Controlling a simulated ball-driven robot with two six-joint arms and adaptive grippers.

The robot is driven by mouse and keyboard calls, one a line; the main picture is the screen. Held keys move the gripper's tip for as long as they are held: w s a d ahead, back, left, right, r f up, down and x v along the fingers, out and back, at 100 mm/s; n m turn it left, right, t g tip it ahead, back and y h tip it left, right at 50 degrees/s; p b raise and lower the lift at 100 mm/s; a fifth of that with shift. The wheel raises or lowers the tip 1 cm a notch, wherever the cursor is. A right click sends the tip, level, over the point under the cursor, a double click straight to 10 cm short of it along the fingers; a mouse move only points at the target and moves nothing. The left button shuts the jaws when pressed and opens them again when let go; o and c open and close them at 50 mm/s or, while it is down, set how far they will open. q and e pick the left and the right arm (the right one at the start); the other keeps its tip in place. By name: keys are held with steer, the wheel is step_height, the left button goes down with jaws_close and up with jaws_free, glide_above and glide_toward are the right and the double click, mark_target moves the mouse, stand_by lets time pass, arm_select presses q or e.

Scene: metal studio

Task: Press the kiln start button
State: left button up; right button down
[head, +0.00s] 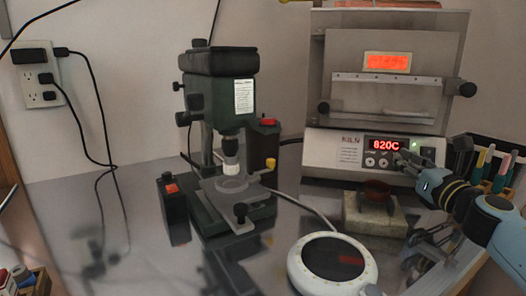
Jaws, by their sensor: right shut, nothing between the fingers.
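The kiln (335,90) stands at the back right with a glowing orange window in its door. Its control panel (330,152) is below the door, with a red display (386,145) reading 820C and a row of small round buttons (370,161) under it. A small green light shows right of the display. My right gripper (402,158) comes in from the right, shut and empty, its tips in front of the panel's right part. It covers that part of the panel, and I cannot tell whether the tips touch a button. My left gripper is not in view.
A dark green drill press (215,120) stands left of the kiln. A round white-rimmed device (300,268) lies at the front. Pens stand at the right edge.

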steer(key=shift+w, duration=0.1)
stand_by(0.5)
steer(key=shift+s+a+r+p, duration=0.1)
steer(key=shift+s+r+p, duration=0.2)
steer(key=shift+s, duration=0.25)
steer(key=shift+f, duration=0.1)
steer(key=s+p, duration=0.1)
steer(key=s+a+r+p, duration=0.1)
steer(key=s, duration=0.1)
steer(key=s+r+p, duration=0.1)
steer(key=s, duration=0.1)
steer(key=shift+s+a+r+p, duration=0.15)
steer(key=shift+a+r+p, duration=0.05)
steer(key=shift+p, duration=0.2)
